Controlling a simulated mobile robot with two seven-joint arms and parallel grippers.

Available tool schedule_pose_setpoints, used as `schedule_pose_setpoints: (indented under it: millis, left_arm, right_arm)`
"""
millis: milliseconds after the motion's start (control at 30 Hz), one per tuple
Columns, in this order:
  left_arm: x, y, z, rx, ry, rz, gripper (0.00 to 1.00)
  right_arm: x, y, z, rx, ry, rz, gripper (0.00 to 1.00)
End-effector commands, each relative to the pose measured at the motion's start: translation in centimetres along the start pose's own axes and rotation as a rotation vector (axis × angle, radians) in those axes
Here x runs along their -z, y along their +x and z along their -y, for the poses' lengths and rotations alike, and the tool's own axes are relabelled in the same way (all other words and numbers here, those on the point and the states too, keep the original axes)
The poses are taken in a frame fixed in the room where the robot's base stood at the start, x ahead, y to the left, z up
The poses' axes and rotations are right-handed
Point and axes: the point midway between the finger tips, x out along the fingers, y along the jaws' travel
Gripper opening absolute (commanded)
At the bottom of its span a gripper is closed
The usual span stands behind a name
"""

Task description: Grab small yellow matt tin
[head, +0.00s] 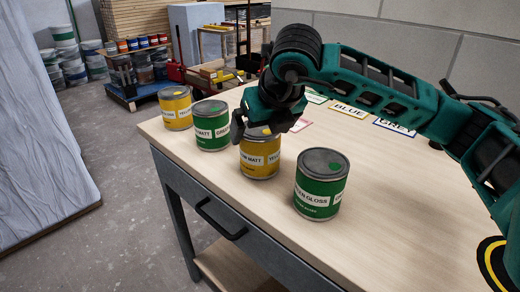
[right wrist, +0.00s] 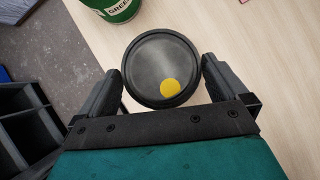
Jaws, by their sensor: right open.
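The small yellow matt tin (head: 260,160) stands upright on the wooden workbench, its label partly reading "MATT". Its grey lid with a yellow dot fills the middle of the right wrist view (right wrist: 160,68). My right gripper (right wrist: 160,85) is open, with one finger on each side of the tin's lid. In the head view the right gripper (head: 254,122) is over the tin's top and covers part of it. I cannot tell whether the fingers touch the tin. My left gripper is not in view.
A green matt tin (head: 212,130) and another yellow tin (head: 175,110) stand to the left. A green gloss tin (head: 320,190) stands to the right, near the workbench's (head: 390,220) front edge.

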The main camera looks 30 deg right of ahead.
Motion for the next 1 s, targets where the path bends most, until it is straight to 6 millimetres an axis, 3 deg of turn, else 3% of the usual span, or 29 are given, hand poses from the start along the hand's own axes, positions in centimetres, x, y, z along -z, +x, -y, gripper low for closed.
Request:
schedule_pose_setpoints:
  millis: [233, 533, 1000]
  left_arm:
    - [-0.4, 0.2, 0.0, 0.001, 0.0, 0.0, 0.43]
    - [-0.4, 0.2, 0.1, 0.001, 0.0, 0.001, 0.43]
    - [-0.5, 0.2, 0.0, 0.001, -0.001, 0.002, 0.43]
  right_arm:
    - [0.1, 3.6, 0.1, 0.0, 0.0, -0.003, 1.0]
    - [0.0, 4.1, 0.1, 0.0, -0.001, -0.001, 1.0]
    - [0.0, 4.1, 0.1, 0.0, 0.0, -0.002, 0.55]
